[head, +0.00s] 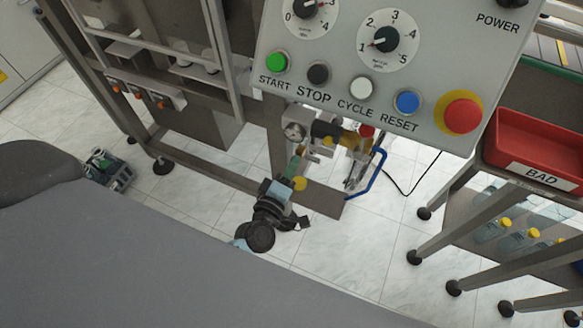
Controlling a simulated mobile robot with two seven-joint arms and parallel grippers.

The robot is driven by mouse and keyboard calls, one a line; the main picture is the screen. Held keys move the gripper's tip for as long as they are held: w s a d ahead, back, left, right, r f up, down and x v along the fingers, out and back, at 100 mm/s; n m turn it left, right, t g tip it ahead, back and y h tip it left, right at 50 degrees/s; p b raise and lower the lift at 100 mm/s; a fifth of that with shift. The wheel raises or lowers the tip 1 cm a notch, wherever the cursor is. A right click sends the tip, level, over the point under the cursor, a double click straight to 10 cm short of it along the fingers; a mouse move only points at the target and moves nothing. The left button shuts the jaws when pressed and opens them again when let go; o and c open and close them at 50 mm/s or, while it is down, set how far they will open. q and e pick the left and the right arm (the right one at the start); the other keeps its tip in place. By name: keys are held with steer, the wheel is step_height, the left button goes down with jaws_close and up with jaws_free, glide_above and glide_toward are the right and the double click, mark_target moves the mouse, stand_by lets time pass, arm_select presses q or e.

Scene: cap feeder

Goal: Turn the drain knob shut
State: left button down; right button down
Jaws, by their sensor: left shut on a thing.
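The air unit (342,138) hangs under the control panel, with a round gauge (294,130) at its left and a blue hose (370,176) at its right. My left gripper (298,160) reaches up from below to the left underside of this unit. Its fingers are shut on a small part there, which I take to be the drain knob. The fingers hide most of the knob, so its turn position cannot be read. My right gripper is not in view.
The control panel (335,75) with buttons and dials overhangs the air unit. A red BAD bin (538,150) and a rack (470,225) with yellow-capped bottles stand at the right. Machine frame legs stand at the left. Tiled floor (330,245) is open below.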

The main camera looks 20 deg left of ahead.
arm_select(q)
steer(key=shift+n, duration=0.5)
stand_by(0.3)
steer(key=c, duration=1.2)
jaws_free()
steer(key=shift+c, duration=0.2)
steer(key=shift+s, duration=0.1)
steer(key=s, duration=0.7)
steer(key=shift+s+a+r, duration=0.15)
steer(key=shift+s, duration=0.15)
